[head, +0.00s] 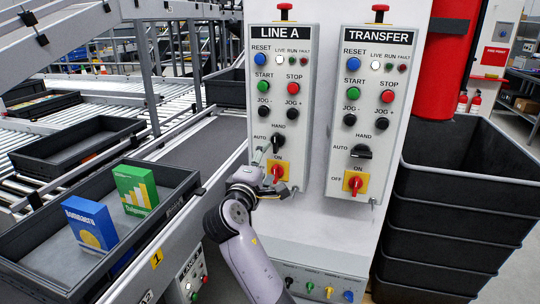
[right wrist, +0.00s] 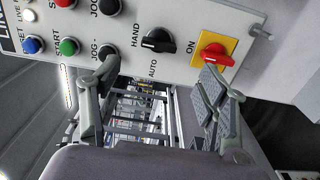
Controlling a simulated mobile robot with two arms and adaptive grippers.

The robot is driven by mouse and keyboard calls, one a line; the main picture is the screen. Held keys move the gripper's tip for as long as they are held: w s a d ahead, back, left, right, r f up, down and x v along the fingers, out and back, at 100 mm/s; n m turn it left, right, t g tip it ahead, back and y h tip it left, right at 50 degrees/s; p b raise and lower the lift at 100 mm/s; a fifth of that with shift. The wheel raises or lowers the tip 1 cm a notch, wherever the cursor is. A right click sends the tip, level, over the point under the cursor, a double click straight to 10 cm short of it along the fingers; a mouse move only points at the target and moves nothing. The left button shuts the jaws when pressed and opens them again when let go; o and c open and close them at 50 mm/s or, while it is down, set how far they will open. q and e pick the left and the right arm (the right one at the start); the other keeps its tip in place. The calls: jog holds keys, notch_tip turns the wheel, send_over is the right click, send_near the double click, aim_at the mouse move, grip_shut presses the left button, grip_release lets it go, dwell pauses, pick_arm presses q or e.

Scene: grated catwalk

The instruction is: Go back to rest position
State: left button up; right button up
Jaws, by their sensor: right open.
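My right gripper (head: 271,172) is in front of the lower part of the LINE A panel (head: 262,100), beside its red rotary switch (head: 277,171). In the right wrist view the gripper (right wrist: 155,88) is open, its two fingers apart with nothing between them. The red switch on its yellow plate (right wrist: 217,54) is close to one finger; I cannot tell whether they touch. The black HAND/AUTO selector (right wrist: 158,40) is just beyond the gap between the fingers. My left gripper is not in view.
The TRANSFER panel (head: 376,50) is on the right of the same white cabinet. Stacked black crates (head: 450,215) stand further right. On the left, a grey tray (head: 110,262) holds a blue box (head: 88,225) and a green box (head: 136,188) by roller conveyors.

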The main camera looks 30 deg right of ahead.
jog(key=shift+v, duration=0.95)
jog(key=shift+f, duration=0.1)
jog(key=w+a+f+n+g+y+p, duration=0.1)
jog(key=a+f+n+y, duration=0.2)
jog(key=f, duration=1.4)
jog(key=a+f+y, duration=0.4)
jog(key=f+y, duration=0.1)
jog(key=f, duration=1.2)
jog(key=s+a+f+m+g+y, duration=0.1)
jog(key=s+f+g+y, duration=0.1)
jog(key=s+f, duration=0.7)
jog(key=s+a+f+g+y, duration=0.15)
jog(key=s+f, duration=0.35)
jog(key=f, duration=0.7)
jog(key=s+f+m+g, duration=0.2)
jog(key=s+f, duration=0.4)
jog(key=s, duration=0.7)
jog(key=s+f+m+g+y+p, duration=0.1)
jog(key=s+f, duration=0.4)
jog(key=s, duration=0.8)
jog(key=s+f+m+g+y, duration=0.1)
jog(key=s+f+m+g, duration=0.2)
jog(key=s, duration=1)
notch_tip(320, 180, down, 4)
jog(key=shift+s+a+r+m+p, duration=0.2)
jog(key=shift+s+m+p, duration=0.2)
jog(key=shift+m, duration=0.4)
